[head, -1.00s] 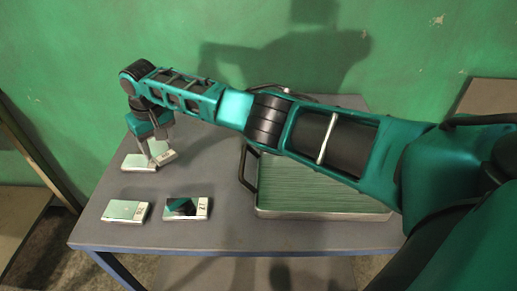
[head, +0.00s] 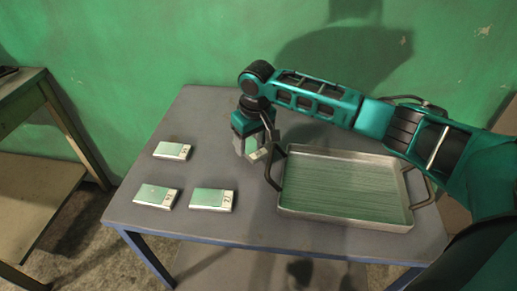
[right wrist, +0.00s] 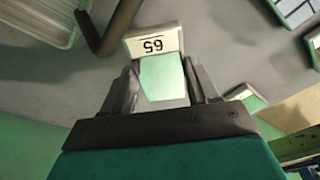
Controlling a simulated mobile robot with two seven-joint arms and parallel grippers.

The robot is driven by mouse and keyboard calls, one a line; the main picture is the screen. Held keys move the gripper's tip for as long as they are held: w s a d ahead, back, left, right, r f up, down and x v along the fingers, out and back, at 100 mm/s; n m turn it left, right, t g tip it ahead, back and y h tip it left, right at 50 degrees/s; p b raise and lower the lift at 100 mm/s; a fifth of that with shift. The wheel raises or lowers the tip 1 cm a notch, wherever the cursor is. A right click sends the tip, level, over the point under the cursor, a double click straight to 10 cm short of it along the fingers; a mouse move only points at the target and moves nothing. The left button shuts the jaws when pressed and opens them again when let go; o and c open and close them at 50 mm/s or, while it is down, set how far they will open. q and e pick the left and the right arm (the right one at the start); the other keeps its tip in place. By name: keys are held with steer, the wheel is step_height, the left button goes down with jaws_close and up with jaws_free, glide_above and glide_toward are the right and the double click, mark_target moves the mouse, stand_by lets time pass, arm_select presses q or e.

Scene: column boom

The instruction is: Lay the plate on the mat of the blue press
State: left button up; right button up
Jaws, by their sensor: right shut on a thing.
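My right gripper (head: 254,147) is shut on a small flat plate (head: 260,153) with a pale green face and a white numbered label. The plate also shows between the fingers in the right wrist view (right wrist: 163,78), its label number upside down. The gripper holds it by the left handle of the tray; whether it touches the handle I cannot tell. Neither the blue press nor its mat shows in any view. My left gripper is out of view.
A metal tray (head: 345,222) with a ribbed green floor and dark side handles fills the table's right. Three similar labelled plates (head: 173,151) (head: 156,196) (head: 213,199) lie on the left of the grey table (head: 215,115). Another bench (head: 30,95) stands far left.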

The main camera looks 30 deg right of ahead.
mark_target(259, 148)
steer(key=shift+s+d+r, duration=0.15)
steer(key=shift+s+d, duration=0.35)
steer(key=shift+d, duration=0.2)
steer(key=shift+f, duration=1.8)
steer(key=shift+f, duration=0.15)
steer(key=o, duration=1.6)
steer(key=shift+s, duration=0.1)
